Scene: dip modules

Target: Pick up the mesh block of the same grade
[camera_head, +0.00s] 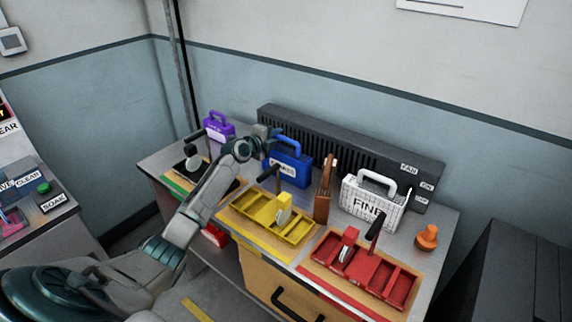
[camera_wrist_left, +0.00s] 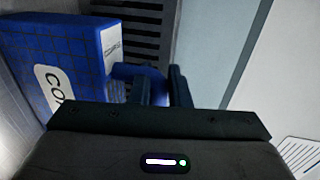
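A blue mesh block (camera_head: 288,164) with a top handle and a white label is at the back middle of the bench. In the left wrist view the same blue block (camera_wrist_left: 82,55) fills the upper left, its label starting "CO". My left gripper (camera_head: 272,146) is at its handle; in the wrist view its two close-set fingers (camera_wrist_left: 160,88) have the blue handle between them, filling the gap. I cannot tell if the block is off the bench. A white mesh block (camera_head: 372,206) labelled "FINE" stands further right. A purple block (camera_head: 217,127) stands at the back left. My right gripper is not in view.
A yellow tray (camera_head: 255,228) and a red tray (camera_head: 365,276) lie along the front, with a black tray (camera_head: 190,167) at left. A brown upright piece (camera_head: 324,195) stands between the blue and white blocks. A dark vented unit (camera_head: 340,140) lines the back. An orange knob-like object (camera_head: 427,238) is at right.

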